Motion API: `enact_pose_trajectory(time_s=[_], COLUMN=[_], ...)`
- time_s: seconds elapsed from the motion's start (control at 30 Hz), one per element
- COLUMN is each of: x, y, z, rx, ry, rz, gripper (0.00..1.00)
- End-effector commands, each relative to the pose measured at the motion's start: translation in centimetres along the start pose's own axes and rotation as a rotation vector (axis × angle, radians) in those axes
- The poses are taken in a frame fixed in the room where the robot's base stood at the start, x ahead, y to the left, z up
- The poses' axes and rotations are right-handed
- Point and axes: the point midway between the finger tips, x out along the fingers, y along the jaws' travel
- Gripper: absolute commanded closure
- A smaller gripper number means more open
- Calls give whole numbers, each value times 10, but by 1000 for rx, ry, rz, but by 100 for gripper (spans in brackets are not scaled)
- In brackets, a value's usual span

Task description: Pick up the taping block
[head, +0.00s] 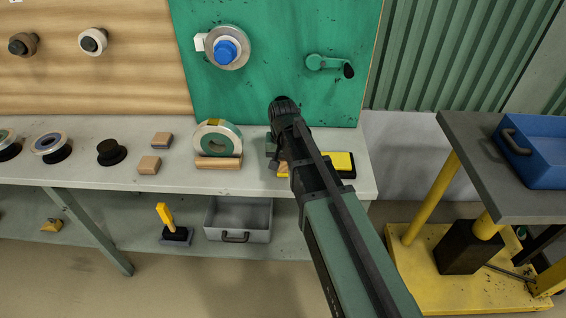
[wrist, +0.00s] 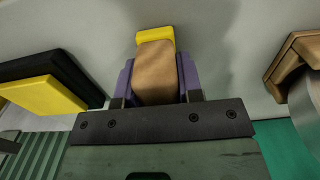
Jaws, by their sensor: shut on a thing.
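The taping block, a tan wooden block with a yellow end (wrist: 155,75), sits between the purple fingers of my gripper (wrist: 156,82) in the wrist view. The fingers are shut on its two sides. In the head view my gripper (head: 277,158) is low over the right part of the bench. Only a small tan and yellow bit of the block (head: 283,169) shows there, and my arm hides the rest. I cannot tell whether the block touches the bench top.
A yellow and black block (head: 340,163) lies close on the right. A tape roll (head: 217,139) in a wooden holder (head: 218,162) stands on the left. The green panel (head: 290,65) with a crank (head: 325,63) rises behind. A lift table (head: 480,150) is at right.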

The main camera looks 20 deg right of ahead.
Motion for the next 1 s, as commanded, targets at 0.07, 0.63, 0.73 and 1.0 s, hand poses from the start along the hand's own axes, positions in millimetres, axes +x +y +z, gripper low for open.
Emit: enact_pose_trajectory(time_s=[0.07,0.63,0.73,1.0], x=[-1,-125,-160,-203], y=[0,0,0,0], z=[0,0,0,0], rx=[0,0,0,0], ry=[0,0,0,0], rz=[0,0,0,0], gripper=[96,96,96,96])
